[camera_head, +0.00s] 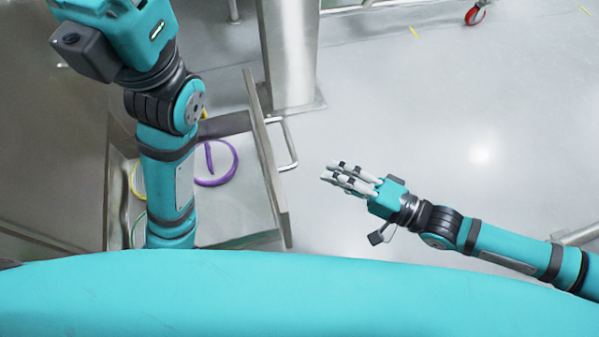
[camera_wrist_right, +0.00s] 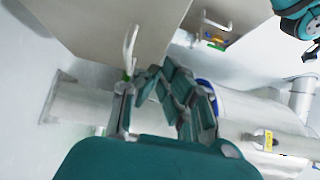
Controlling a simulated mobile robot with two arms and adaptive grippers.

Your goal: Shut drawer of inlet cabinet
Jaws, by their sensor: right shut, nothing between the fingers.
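The inlet cabinet's drawer stands pulled out at the left of the head view. Its grey front panel (camera_head: 267,160) carries a metal bar handle (camera_head: 289,143) on the side facing right. My right gripper (camera_head: 335,176) is shut and empty, to the right of the handle and apart from it in the head view. In the right wrist view its fingers (camera_wrist_right: 160,85) show near a pale bar handle (camera_wrist_right: 131,48) on a grey panel; I cannot tell whether they touch. My left gripper is out of view; my left arm passes over the drawer and hides part of it.
Inside the drawer lie a purple ring (camera_head: 232,166) and partly hidden yellow and green rings. A steel column (camera_head: 291,50) stands just behind the drawer. A red caster (camera_head: 476,14) is at the top right. The floor to the right is mostly clear.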

